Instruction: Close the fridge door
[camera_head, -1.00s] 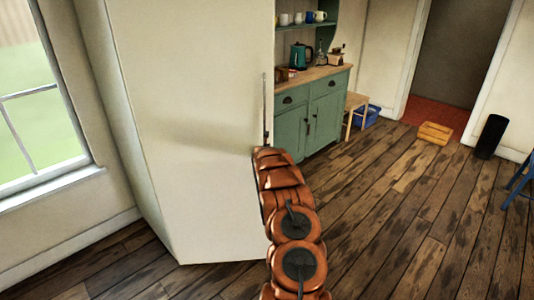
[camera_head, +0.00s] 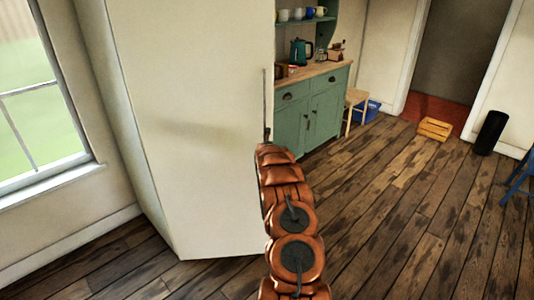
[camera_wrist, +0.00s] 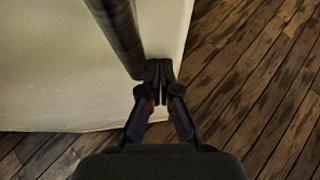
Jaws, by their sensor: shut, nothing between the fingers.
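The cream fridge (camera_head: 200,130) fills the left middle of the head view. Its dark bar handle (camera_head: 267,105) stands upright along the right edge, seen nearly edge-on. In the wrist view the handle (camera_wrist: 118,35) crosses the cream door surface (camera_wrist: 55,70). My gripper (camera_wrist: 158,72) is shut and empty, its fingertips close to the lower end of the handle and over the cream surface. I cannot tell whether they touch it. In the head view my arm hides the fingers. How far the door stands open cannot be told.
A green cabinet (camera_head: 310,115) stands behind and right of the fridge, beside a small wooden stool (camera_head: 355,100) and a blue crate (camera_head: 371,112). A window (camera_head: 40,100) is left. The wooden floor right of my arm is clear.

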